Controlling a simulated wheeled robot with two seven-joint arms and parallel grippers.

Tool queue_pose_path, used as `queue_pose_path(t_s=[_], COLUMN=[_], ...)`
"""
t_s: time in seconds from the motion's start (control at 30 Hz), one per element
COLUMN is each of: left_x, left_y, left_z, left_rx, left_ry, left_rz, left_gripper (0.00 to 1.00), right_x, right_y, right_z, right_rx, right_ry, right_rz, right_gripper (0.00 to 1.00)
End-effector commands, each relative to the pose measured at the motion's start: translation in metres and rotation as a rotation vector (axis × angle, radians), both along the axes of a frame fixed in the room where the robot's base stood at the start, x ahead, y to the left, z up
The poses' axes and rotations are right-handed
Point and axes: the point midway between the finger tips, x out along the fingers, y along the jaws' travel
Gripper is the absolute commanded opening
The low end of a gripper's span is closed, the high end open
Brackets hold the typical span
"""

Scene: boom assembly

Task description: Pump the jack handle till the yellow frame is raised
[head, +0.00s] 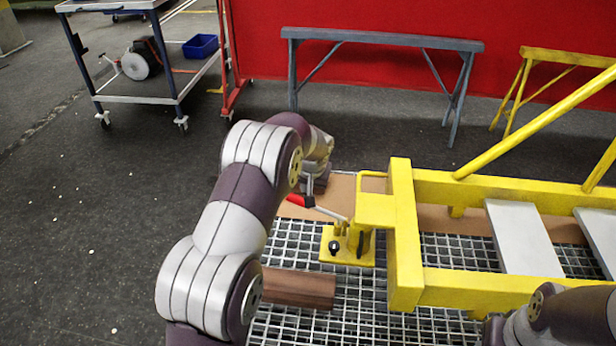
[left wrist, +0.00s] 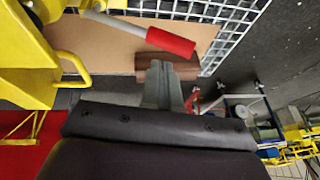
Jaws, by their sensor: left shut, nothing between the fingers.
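The jack (head: 348,246) is yellow and stands on the metal grating beside the left end of the yellow frame (head: 404,235). Its grey handle slants up to the left to a red grip (head: 296,200), which also shows in the left wrist view (left wrist: 171,41). My left gripper (head: 309,199) is shut and empty, its fingertips close by the red grip. In the left wrist view the closed grey fingers (left wrist: 162,84) lie beside the grip, not around it; contact cannot be told. My right arm shows at the lower right, its gripper out of view.
A brown wooden block (head: 300,288) lies on the grating (head: 295,240) below the jack. Grey planks (head: 524,237) cross the frame. A blue-grey trestle (head: 384,40), a yellow trestle (head: 530,75) and a cart (head: 140,98) stand behind. The dark floor at left is clear.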

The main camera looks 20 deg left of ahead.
Motion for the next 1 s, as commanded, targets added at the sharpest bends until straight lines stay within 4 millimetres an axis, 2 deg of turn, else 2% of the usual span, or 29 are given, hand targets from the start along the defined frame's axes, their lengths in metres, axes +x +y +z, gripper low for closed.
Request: queue_pose_path(t_s=[0.1, 0.3, 1.0], left_x=[0.002, 0.004, 0.003], left_y=[0.009, 0.017, 0.023], left_z=[-0.019, -0.035, -0.043], left_rx=[0.0, 0.0, -0.001], left_ry=[0.003, 0.0, 0.001], left_rz=[0.002, 0.001, 0.001], left_gripper=[0.0, 0.0, 0.0], right_x=[0.0, 0.0, 0.0], right_y=[0.0, 0.0, 0.0], right_z=[0.0, 0.0, -0.004], right_rx=[0.0, 0.0, 0.0], right_ry=[0.0, 0.0, 0.0], right_rz=[0.0, 0.0, 0.0], right_gripper=[0.43, 0.43, 0.43])
